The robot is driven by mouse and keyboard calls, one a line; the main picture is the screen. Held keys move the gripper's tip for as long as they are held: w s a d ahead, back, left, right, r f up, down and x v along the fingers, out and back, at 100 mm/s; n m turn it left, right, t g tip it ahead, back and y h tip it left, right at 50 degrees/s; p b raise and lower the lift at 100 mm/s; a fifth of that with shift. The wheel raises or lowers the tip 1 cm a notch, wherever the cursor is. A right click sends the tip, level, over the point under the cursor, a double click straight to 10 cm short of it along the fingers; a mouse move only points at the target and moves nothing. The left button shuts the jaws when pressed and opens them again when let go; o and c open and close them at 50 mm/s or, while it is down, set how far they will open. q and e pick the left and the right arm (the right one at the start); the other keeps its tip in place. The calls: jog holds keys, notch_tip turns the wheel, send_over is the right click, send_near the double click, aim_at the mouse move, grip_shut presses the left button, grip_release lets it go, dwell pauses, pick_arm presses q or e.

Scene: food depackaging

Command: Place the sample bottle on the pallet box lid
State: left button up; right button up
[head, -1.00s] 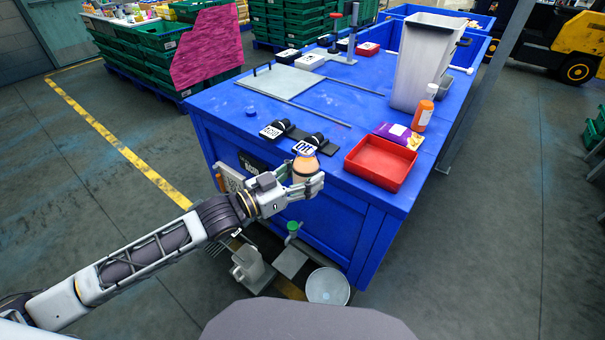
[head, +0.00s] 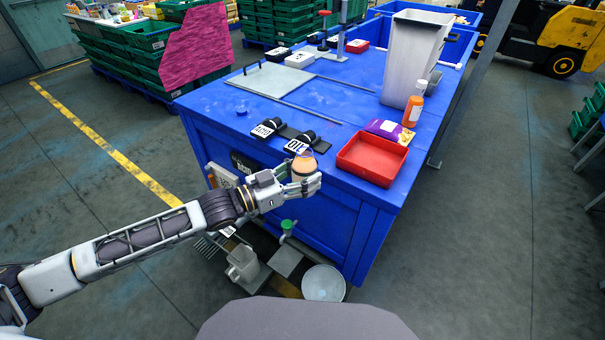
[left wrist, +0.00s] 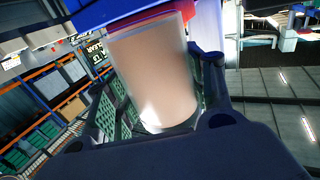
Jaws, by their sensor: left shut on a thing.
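The sample bottle (head: 304,169) is a small peach-orange bottle with a pale top. My left gripper (head: 306,184) is shut on it and holds it upright at the near edge of the blue pallet box lid (head: 345,95), in front of the black holders. In the left wrist view the bottle (left wrist: 155,75) fills the middle between the dark fingers (left wrist: 165,125). I cannot tell its exact height over the lid. My right gripper is not in view.
On the lid are a red tray (head: 372,157), an orange bottle (head: 413,105), a tall grey bin (head: 410,60), a metal plate (head: 270,80) and black labelled holders (head: 298,142). A jug (head: 243,265) and a white bowl (head: 323,283) are below. The lid's middle is mostly clear.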

pick_arm(q)
jog(key=shift+w+f, duration=0.3)
jog(key=shift+w+d+f+m+g, duration=0.15)
jog(key=shift+d+f+m+g, duration=0.05)
jog(key=shift+d+m+g, duration=0.2)
jog(key=shift+w+d+f+m+g+h, duration=0.2)
jog(key=shift+w+f+m+g+h, duration=0.1)
jog(key=shift+w+f+g+h, duration=0.15)
dwell(0.4)
